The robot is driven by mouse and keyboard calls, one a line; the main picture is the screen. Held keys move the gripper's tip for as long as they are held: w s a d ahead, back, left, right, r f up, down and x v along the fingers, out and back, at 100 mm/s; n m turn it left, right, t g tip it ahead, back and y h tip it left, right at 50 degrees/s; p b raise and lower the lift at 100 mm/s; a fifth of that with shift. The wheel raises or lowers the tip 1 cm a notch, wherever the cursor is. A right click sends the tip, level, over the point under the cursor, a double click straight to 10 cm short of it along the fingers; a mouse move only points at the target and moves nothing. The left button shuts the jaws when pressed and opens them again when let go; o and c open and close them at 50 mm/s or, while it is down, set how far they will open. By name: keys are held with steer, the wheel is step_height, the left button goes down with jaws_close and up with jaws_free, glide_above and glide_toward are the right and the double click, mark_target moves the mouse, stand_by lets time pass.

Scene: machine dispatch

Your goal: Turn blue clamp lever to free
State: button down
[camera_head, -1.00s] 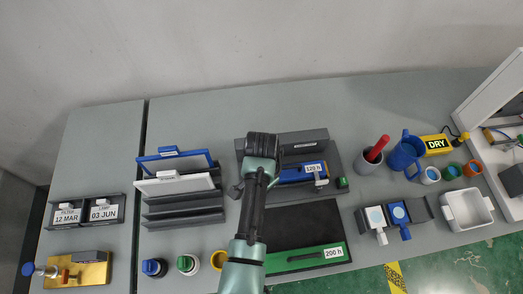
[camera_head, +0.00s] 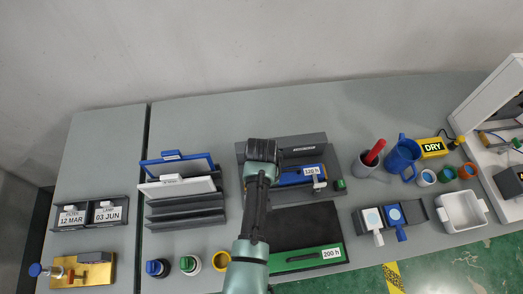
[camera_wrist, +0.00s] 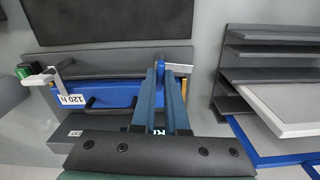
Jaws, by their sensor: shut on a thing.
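A blue block labelled 120 h lies in a dark grey fixture (camera_head: 318,148); the block (camera_head: 290,178) also shows in the wrist view (camera_wrist: 105,92). At its right end in the wrist view is a small blue lever part (camera_wrist: 159,61) beside a pale metal bar (camera_wrist: 178,67). My gripper (camera_wrist: 168,68) is shut on the blue lever, with its two fingers around it; the fingers hide most of the lever. In the head view my wrist covers the gripper and lever. A light grey lever (camera_wrist: 40,79) stands at the block's other end.
A green button (camera_head: 340,184) sits on the fixture's right side. A black panel with a green 200 h bar (camera_head: 300,260) lies in front. A rack with blue and white plates (camera_head: 185,220) stands left. Cups and a red-handled tool stand right.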

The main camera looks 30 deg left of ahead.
steer(key=shift+r+n, duration=0.1)
steer(key=shift+n, duration=0.5)
steer(key=shift+w, duration=0.1)
steer(key=c, duration=0.9)
jaws_free()
steer(key=shift+c, duration=0.2)
step_height(320, 180, up, 13)
steer(key=b, duration=0.2)
